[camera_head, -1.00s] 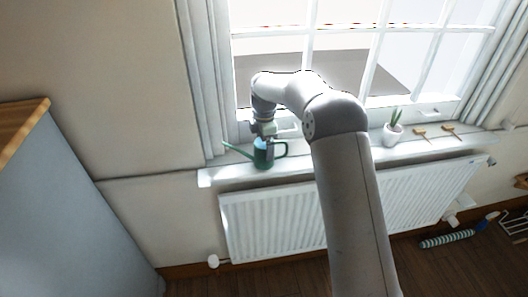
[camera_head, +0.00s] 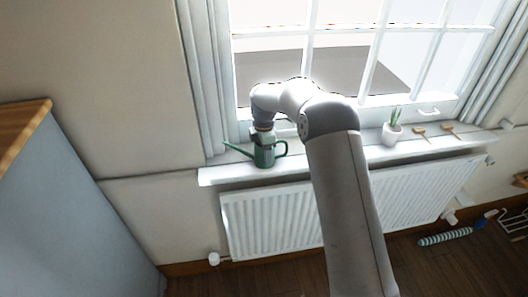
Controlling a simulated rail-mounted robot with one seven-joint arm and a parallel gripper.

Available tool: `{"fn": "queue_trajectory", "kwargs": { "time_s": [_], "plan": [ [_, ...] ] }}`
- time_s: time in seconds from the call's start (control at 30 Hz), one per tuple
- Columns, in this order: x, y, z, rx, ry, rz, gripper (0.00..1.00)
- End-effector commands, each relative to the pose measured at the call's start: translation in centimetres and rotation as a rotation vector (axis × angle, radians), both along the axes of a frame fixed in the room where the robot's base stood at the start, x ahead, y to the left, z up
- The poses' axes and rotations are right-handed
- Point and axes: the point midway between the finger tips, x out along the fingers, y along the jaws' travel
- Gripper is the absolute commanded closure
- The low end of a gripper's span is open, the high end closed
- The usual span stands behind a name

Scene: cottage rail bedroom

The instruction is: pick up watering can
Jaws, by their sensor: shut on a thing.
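The watering can (camera_head: 265,157) is dark green, with a long thin spout pointing left and a loop handle on its right. It stands upright at the left part of the white windowsill (camera_head: 212,175); I cannot tell whether its base touches the sill. My gripper (camera_head: 265,142) reaches down from above and is shut on the watering can at its top. The fingertips are small and partly merged with the can in this view.
The window is behind, a white radiator (camera_head: 275,220) below. A grey cabinet (camera_head: 75,210) stands at the left.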

Motion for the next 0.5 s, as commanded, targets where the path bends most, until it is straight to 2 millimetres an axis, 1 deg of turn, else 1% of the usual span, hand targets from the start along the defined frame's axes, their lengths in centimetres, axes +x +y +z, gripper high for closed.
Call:
{"fn": "queue_trajectory", "kwargs": {
  "time_s": [0.17, 0.33, 0.43, 0.5],
  "plan": [
    [0.1, 0.0, 1.0, 0.002, -0.005, 0.000, 0.73],
    [0.1, 0.0, 3.3, 0.002, -0.006, -0.001, 0.73],
    [-1.2, -1.3, 5.2, 0.002, -0.008, -0.002, 0.73],
    [-2.3, -2.3, 6.9, 0.001, -0.007, -0.003, 0.73]
  ]
}}
